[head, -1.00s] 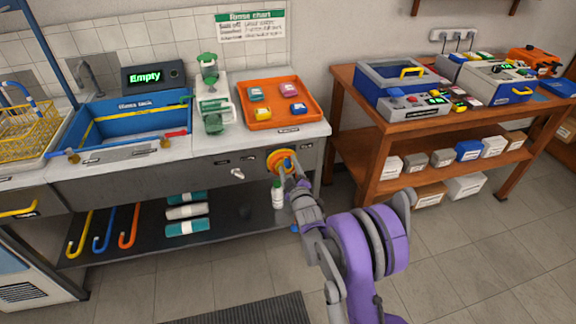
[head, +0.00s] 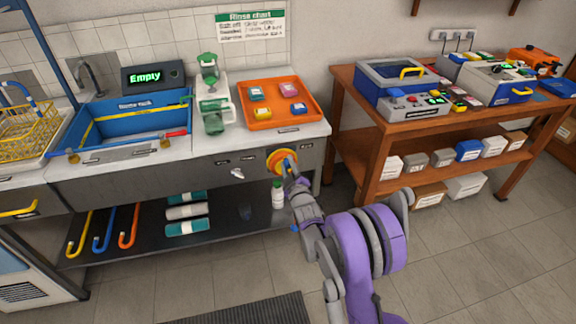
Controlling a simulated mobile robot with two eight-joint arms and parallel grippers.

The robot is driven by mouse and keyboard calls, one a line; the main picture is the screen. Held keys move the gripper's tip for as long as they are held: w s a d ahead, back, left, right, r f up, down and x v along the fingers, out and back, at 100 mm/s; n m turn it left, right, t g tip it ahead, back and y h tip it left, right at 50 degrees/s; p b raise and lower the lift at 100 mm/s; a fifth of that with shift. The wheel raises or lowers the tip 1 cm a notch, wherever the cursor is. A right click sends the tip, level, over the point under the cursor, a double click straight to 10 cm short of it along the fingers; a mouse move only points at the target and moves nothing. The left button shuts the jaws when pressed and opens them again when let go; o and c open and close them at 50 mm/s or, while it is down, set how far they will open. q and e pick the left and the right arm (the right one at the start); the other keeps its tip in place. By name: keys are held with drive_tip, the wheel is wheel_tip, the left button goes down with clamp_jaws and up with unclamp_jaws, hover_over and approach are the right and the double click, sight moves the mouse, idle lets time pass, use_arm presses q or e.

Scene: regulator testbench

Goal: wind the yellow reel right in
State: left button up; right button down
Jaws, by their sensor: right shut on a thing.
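The yellow reel (head: 275,161), a yellow disc with an orange ring, is mounted on the grey front panel below the counter's right end. My right gripper (head: 288,164) is at the reel's right side, shut on a part of it; the part between the fingers is mostly hidden by the gripper. My purple and grey right arm reaches up to it from below. My left gripper does not show.
The counter holds a blue sink (head: 137,118), a green and white device (head: 212,98) and an orange tray (head: 279,118) with several coloured blocks. A white bottle (head: 278,195) stands on the shelf below the reel. A wooden bench (head: 385,130) stands at right. The floor in front is mostly clear.

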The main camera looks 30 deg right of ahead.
wheel_tip(320, 180, down, 6)
drive_tip(key=d+m+b, duration=0.2)
drive_tip(key=m+b, duration=0.2)
drive_tip(key=m, duration=2)
drive_tip(key=shift+s+d+f, duration=0.25)
drive_tip(key=shift+s+d, duration=0.1)
drive_tip(key=c, duration=0.6)
unclamp_jaws()
